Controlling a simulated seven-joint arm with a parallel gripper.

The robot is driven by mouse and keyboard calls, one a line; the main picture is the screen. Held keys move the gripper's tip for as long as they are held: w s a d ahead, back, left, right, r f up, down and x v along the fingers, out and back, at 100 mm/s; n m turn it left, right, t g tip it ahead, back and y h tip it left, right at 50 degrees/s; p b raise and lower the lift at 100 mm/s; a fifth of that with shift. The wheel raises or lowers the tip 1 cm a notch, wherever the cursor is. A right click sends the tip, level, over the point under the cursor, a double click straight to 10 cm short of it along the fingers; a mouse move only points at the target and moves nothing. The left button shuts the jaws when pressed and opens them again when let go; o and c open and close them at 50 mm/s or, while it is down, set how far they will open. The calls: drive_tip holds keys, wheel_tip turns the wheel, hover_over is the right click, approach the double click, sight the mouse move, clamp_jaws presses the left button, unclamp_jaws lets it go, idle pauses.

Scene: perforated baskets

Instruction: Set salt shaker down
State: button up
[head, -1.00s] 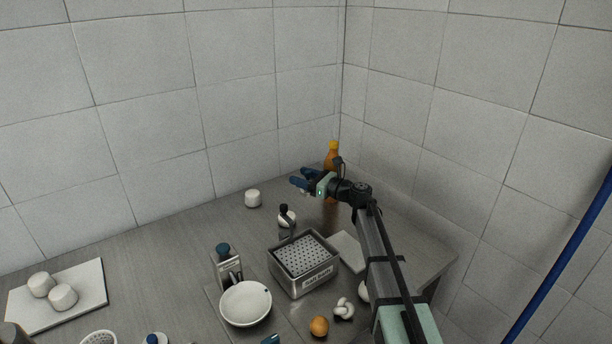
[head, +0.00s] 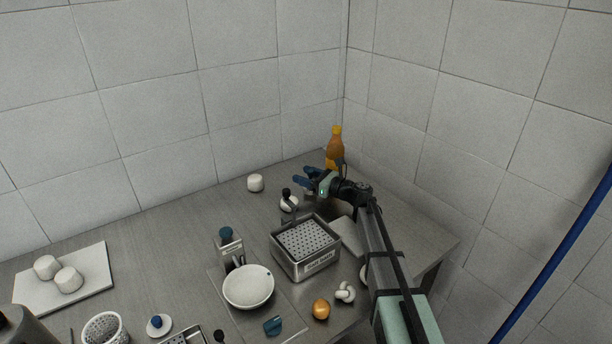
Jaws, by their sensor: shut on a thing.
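My gripper (head: 303,180), with dark blue fingers, is at the back right of the table, left of the orange bottle (head: 335,148). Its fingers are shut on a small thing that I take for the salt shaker. The shaker is too small and too covered by the fingers to make out its shape, and I cannot tell whether it touches the table.
A metal box with a perforated basket (head: 305,262) stands in front of my gripper. A white cup-like item (head: 255,183) is to its left.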

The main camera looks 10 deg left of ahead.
drive_tip(key=shift+f, duration=0.5)
idle(0.4)
drive_tip(key=o, duration=1.2)
drive_tip(key=shift+d, duration=0.1)
drive_tip(key=v, duration=1.3)
drive_tip(key=shift+s+d, duration=0.15)
drive_tip(key=shift+d, duration=0.2)
